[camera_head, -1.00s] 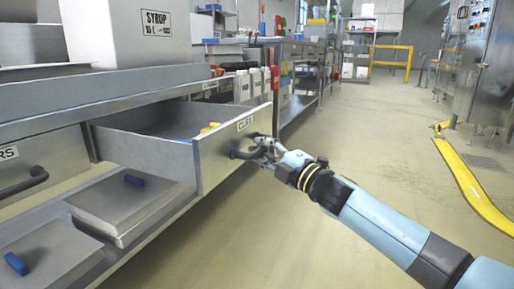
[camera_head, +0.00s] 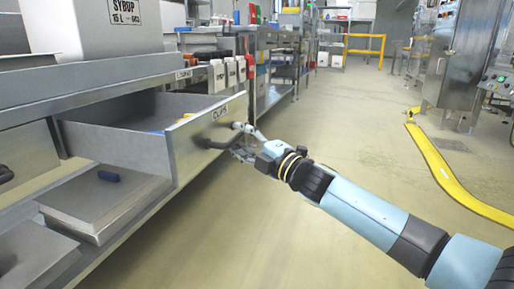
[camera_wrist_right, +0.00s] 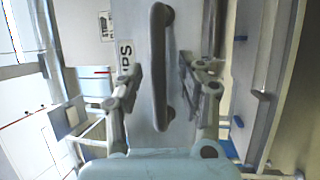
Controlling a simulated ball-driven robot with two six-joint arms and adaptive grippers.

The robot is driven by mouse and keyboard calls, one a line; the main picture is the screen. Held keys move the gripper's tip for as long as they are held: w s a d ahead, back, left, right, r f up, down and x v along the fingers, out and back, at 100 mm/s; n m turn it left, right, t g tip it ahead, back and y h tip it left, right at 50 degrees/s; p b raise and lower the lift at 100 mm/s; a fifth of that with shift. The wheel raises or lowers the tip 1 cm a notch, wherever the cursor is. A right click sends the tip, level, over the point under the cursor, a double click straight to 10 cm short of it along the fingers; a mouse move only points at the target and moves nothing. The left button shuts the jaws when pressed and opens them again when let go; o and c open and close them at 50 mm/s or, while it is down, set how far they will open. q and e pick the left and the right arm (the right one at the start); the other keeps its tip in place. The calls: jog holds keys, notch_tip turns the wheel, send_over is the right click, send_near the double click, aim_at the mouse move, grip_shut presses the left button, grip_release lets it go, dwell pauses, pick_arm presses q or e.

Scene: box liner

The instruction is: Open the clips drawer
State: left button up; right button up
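The clips drawer (camera_head: 205,135) stands pulled well out of the steel bench in the head view. Its front carries a CLIPS label and a dark bar handle (camera_head: 215,141). My right gripper (camera_head: 240,140) is at the handle. In the right wrist view the handle (camera_wrist_right: 158,60) runs lengthwise between the two spread fingers of the gripper (camera_wrist_right: 160,82), with a gap on each side. The gripper is open. A little blue and yellow content shows inside the drawer. My left gripper is not in view.
A large SYRUP bin (camera_head: 85,30) stands on the bench. A yellow floor rail (camera_head: 450,180) lies at the right. The floor between is clear.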

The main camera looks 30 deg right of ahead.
jog(key=v, duration=1.1)
